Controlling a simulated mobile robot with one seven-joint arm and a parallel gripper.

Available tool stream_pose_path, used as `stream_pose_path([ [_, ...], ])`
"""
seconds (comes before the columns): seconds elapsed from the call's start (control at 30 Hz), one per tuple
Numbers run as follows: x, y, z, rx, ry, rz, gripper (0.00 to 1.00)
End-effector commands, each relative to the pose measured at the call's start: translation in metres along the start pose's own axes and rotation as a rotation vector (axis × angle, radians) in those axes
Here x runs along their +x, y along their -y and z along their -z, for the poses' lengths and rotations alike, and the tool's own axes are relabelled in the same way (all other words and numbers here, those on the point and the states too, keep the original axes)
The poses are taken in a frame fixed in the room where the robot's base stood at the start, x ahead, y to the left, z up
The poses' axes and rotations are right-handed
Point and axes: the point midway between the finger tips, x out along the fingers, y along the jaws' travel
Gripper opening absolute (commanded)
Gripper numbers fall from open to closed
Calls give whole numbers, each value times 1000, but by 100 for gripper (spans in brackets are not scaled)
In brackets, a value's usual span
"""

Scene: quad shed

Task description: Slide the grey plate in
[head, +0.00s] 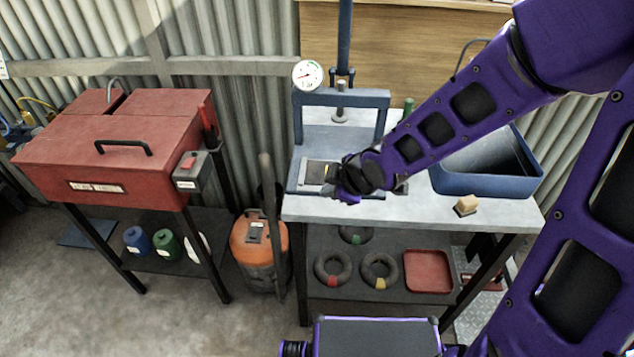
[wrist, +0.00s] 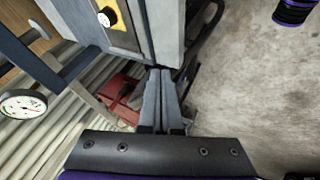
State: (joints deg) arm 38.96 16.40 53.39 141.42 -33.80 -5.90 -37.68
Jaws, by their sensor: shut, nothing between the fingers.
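A blue press (head: 341,97) with a gauge (head: 307,75) stands on the workbench. A small flat grey piece (head: 314,172) lies on the press base, beside my gripper; it looks like the grey plate, but my gripper partly hides it. My gripper (head: 333,180) is shut and empty at the front of the press base. In the wrist view its fingers (wrist: 160,72) are together, beside the bench edge. The gauge also shows there (wrist: 22,105), at the left. I cannot tell whether the fingers touch the plate.
A blue bin (head: 520,180) and a small tan block (head: 466,205) are on the bench to the right.

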Motion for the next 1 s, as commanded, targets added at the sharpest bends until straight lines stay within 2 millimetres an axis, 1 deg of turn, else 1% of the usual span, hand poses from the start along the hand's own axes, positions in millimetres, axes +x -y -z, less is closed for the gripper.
stream_pose_path([
  [0.3, 17, 0, 0, -5, 3, 0, 0],
  [0.57, 45, 1, -1, -4, 3, 0, 0],
  [0.6, 56, 3, -2, -4, 3, 0, 0],
  [0.83, 97, 2, -2, -3, 4, 0, 0],
  [0.9, 97, -13, -1, 0, 4, -5, 0],
  [1.0, 104, -24, -1, 0, 5, -3, 0],
])
